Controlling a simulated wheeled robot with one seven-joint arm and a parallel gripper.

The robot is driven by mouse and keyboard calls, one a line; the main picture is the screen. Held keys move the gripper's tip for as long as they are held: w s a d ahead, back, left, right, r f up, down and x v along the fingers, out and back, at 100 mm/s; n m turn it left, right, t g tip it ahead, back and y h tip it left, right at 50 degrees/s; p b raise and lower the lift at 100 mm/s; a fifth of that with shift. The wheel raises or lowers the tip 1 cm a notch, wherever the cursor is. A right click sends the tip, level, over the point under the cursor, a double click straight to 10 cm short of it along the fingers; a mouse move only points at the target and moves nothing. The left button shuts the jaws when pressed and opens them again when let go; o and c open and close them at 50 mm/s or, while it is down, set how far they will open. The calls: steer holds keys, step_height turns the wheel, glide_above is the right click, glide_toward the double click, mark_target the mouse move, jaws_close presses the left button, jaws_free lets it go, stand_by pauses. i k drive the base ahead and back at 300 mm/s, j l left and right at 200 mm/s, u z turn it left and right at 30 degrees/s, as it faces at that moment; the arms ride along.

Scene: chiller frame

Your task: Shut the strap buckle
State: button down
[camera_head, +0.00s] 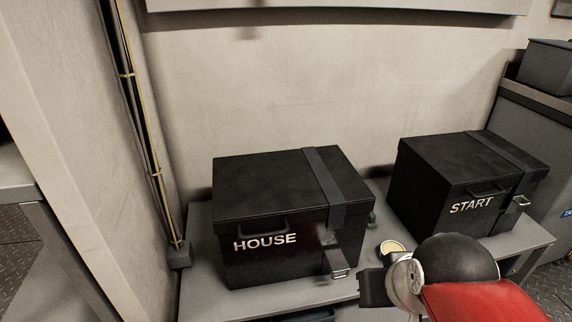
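A black box marked HOUSE (275,262) stands on the grey bench, with a dark strap (322,172) over its lid and down its front. A buckle with a pale metal end (340,273) juts outward low on its front, below the strap. A second black box marked START (433,190) stands to the right, with its own strap (497,150) and a metal buckle (520,201) at its front. My gripper (371,288) is a dark block just right of the HOUSE buckle, seemingly apart from it. Its fingers cannot be made out. My red arm comes from the lower right.
The bench (198,255) has a bare strip at left and a gap between the boxes. A wall closes the back; a cable conduit (150,150) runs at left.

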mark_target(337, 261)
steer(key=k+j, duration=0.3)
steer(key=j, duration=0.15)
steer(key=k+j+z, duration=0.1)
steer(key=k+j, duration=0.2)
steer(key=j, duration=0.15)
steer(key=j+z, duration=0.15)
steer(key=j, duration=0.35)
